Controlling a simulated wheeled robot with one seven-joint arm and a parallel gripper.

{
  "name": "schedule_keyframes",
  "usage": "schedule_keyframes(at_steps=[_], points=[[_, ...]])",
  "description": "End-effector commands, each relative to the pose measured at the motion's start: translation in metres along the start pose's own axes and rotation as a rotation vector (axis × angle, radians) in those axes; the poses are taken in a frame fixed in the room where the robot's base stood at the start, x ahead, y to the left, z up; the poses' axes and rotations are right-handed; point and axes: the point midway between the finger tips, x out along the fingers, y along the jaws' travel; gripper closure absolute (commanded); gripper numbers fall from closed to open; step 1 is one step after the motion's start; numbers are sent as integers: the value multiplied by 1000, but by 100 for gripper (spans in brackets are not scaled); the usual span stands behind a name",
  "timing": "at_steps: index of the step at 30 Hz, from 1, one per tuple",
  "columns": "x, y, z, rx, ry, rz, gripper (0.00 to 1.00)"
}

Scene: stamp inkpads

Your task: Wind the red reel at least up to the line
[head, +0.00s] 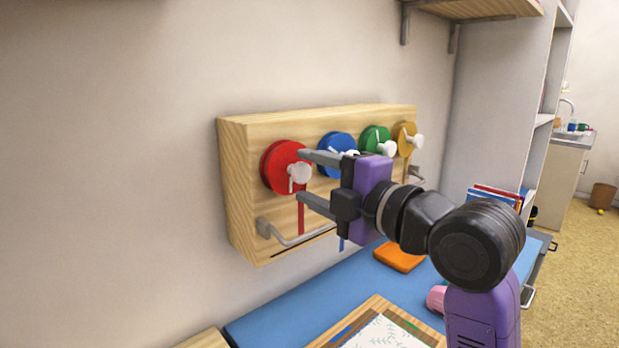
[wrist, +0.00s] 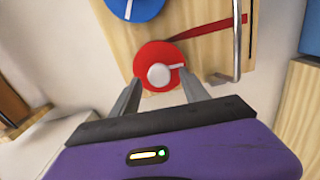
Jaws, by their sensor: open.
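The red reel (head: 276,167) is a disc at the left end of a wooden board (head: 236,160) on the wall. It has a white knob (head: 299,173), and a red ribbon (head: 301,218) hangs down from it. In the wrist view the red reel (wrist: 152,57) and its white knob (wrist: 159,75) lie ahead, between and beyond my fingers. My gripper (head: 302,176) is open in front of the reel, its fingers above and below the knob; it also shows in the wrist view (wrist: 158,85). I cannot tell whether the fingers touch the knob.
Blue (head: 332,143), green (head: 372,137) and yellow (head: 403,136) reels sit to the right on the board. A metal bar (head: 290,241) sticks out below the red reel. The blue table (head: 290,312) below holds an orange block (head: 400,256) and a tray (head: 345,328).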

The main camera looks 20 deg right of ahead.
Motion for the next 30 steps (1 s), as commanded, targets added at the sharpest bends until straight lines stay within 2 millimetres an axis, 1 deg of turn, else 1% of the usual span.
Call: schedule_keyframes(at_steps=[9,13,18,30], points=[[-50,-1,0,-1,-2,2,47],[-65,0,1,1,-1,1,47],[-72,-1,0,0,-1,-1,47],[-72,-1,0,0,0,-1,47]])
